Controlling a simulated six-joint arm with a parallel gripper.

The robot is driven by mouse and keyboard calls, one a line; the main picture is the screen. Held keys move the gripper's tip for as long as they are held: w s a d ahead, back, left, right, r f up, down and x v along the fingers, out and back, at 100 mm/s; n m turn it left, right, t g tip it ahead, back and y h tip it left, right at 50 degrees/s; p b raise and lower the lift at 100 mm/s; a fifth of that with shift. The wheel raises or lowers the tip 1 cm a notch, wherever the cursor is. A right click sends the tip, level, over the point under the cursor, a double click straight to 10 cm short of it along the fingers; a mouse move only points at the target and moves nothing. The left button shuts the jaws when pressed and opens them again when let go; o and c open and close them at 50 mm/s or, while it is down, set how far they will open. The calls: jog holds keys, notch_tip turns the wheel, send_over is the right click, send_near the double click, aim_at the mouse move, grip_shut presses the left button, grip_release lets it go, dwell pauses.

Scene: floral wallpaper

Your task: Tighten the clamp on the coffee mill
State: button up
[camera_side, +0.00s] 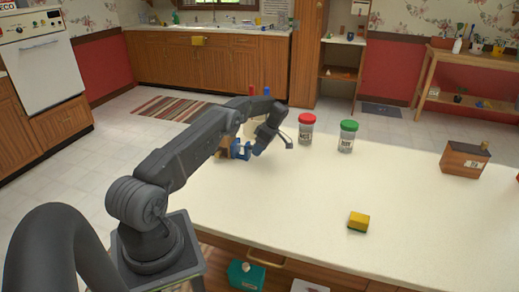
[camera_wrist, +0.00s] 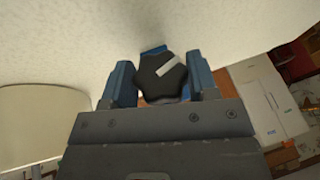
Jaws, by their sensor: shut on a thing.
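In the wrist view, my gripper (camera_wrist: 160,80) has its two blue fingers on either side of a black star-shaped knob (camera_wrist: 158,76) with a pale stripe, and is shut on it. Some blue and orange-brown shows around the knob; what it is attached to is mostly hidden. In the side view, my gripper (camera_side: 241,151) is at the table's far left edge, beside a brown wooden body (camera_side: 226,144) that may be the coffee mill. My arm hides much of that body, and the clamp cannot be made out there.
On the white table (camera_side: 300,205) stand a red-lidded jar (camera_side: 306,129) and a green-lidded jar (camera_side: 347,137), right of my gripper. A brown box (camera_side: 464,158) is at the far right. A yellow sponge (camera_side: 358,221) lies nearer the front. The table's middle is clear.

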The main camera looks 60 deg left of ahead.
dwell(0.5)
jog(key=o, duration=0.9)
jog(key=shift+s+n+t+y, duration=0.1)
jog(key=shift+n+t+y, duration=0.3)
jog(key=shift+t+y, duration=0.8)
jog(key=shift+d+r+y, duration=0.2)
jog(key=shift+r+y, duration=0.1)
jog(key=shift+r, duration=0.05)
jog(key=v, duration=1.3)
jog(key=shift+s+a+r, duration=0.1)
jog(key=shift+s+r, duration=0.05)
